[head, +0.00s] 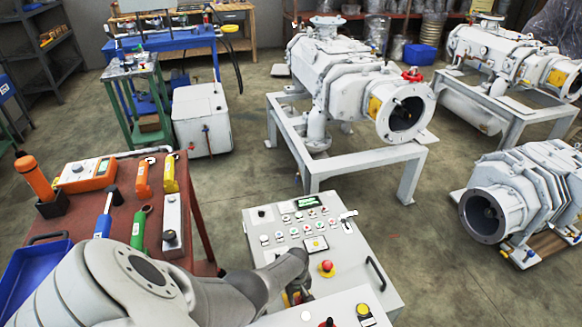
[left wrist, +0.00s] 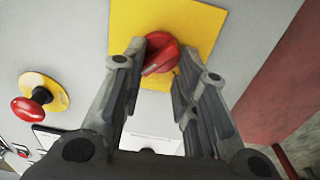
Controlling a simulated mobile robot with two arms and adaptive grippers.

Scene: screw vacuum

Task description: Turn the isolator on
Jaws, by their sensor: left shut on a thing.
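The isolator is a red rotary knob (left wrist: 162,52) on a yellow square plate (left wrist: 200,20), fixed to a light grey panel, in the left wrist view. My left gripper (left wrist: 163,58) has one finger on each side of the knob and is shut on it. The knob's grip bar looks tilted in this view. In the head view my left gripper (head: 297,292) reaches down at the near side of the grey control cabinet (head: 255,228), and it hides the knob there. A little yellow shows beside the fingers. My right gripper is not in view.
A red mushroom button on a yellow ring (left wrist: 42,96) sits close to the gripper; a red button (head: 327,267) shows on the cabinet top. A dark handle (head: 376,274) is at its right. A red-brown tool table (head: 127,190) stands left. Open floor lies right of the cabinet.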

